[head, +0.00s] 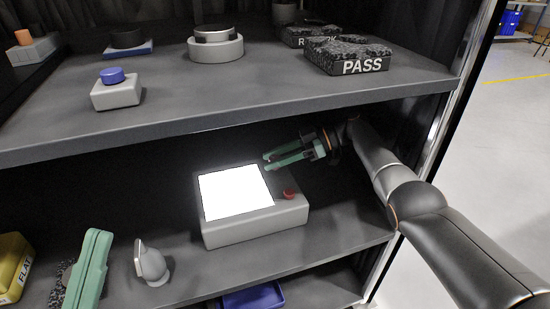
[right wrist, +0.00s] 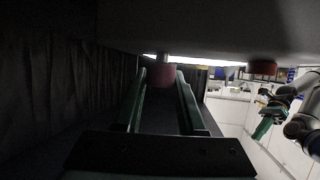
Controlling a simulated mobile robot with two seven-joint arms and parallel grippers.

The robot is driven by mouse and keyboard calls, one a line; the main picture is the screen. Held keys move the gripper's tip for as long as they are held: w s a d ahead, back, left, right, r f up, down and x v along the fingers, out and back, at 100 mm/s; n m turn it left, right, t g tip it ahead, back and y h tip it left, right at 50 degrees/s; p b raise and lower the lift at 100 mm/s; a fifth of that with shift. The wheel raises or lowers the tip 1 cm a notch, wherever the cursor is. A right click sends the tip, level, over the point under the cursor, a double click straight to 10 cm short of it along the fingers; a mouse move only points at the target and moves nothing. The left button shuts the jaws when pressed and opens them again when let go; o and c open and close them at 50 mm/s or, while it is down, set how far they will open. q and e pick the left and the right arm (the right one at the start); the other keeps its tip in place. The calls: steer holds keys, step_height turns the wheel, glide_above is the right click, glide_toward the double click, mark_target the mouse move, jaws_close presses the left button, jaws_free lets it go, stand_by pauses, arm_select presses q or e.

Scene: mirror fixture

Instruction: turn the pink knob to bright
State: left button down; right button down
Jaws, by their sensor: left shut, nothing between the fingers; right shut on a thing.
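A grey box (head: 255,232) with a brightly lit white panel (head: 235,192) stands on the middle shelf. In the right wrist view a dull pinkish-red knob (right wrist: 162,74) sits between my right fingertips. My right gripper (head: 267,161) is at the box's far right corner, shut on this knob; in the head view its fingers hide the knob. A second, red knob (head: 289,193) is at the box's near right, apart from the gripper; it also shows in the right wrist view (right wrist: 262,68). My left gripper (head: 97,236) is shut and empty at lower left.
The upper shelf (head: 300,93) overhangs the box and holds a blue-knobbed block (head: 115,90), a round dial (head: 214,47) and a PASS block (head: 347,56). A grey rounded piece (head: 151,264) and a yellow FLAT block (head: 14,273) are at lower left.

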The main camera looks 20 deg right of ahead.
mark_target(275, 158)
steer(key=shift+f, duration=0.1)
steer(key=c, duration=0.5)
jaws_free()
steer(key=shift+r, duration=0.4)
step_height(275, 158, up, 3)
steer(key=shift+f+p, duration=0.1)
steer(key=shift+p, duration=0.95)
arm_select(q)
step_height(275, 158, up, 12)
steer(key=a+p, duration=0.1)
steer(key=p, duration=0.7)
steer(key=shift+s+a+f+t+p, duration=0.15)
steer(key=shift+s+f+t+p, duration=0.05)
steer(key=shift+s+t+p, duration=0.1)
arm_select(e)
steer(key=s+a+r, duration=0.4)
steer(key=s+r, duration=0.5)
steer(key=s, duration=0.4)
steer(key=shift+s+r, duration=0.25)
steer(key=shift+s, duration=0.05)
